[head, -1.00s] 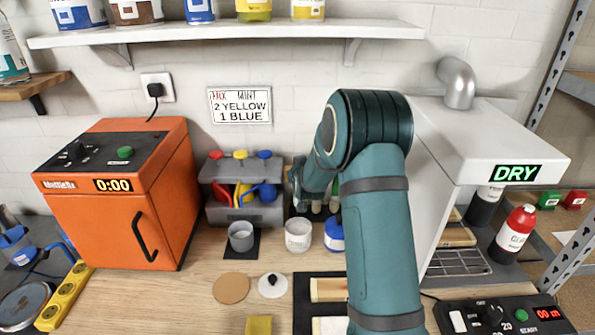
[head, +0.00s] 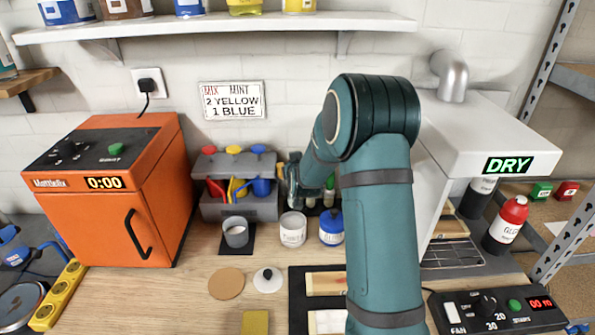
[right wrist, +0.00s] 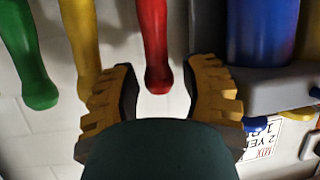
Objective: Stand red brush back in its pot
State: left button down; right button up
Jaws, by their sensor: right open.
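In the right wrist view, the red brush's handle (right wrist: 156,50) comes down from the top edge, its rounded end between my two fingers. The fingers of my right gripper (right wrist: 160,95) are spread, with a gap on both sides of the handle. A yellow handle (right wrist: 80,38) and a green handle (right wrist: 27,55) are to the left. In the head view, my right gripper (head: 293,188) is beside the grey scoop holder, partly hidden by my own arm. The red brush and its pot cannot be made out there. My left gripper is not in view.
The grey holder (head: 240,210) with coloured scoops stands close left of my right gripper. A grey cup (head: 235,232), a white tub (head: 292,230) and a blue jar (head: 331,227) stand in front. The orange mixer (head: 120,190) is left; the white drying box (head: 485,125) is right.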

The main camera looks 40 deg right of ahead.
jog(key=v, duration=0.9)
jog(key=shift+s+r, duration=0.25)
jog(key=shift+s, duration=0.1)
dwell(0.5)
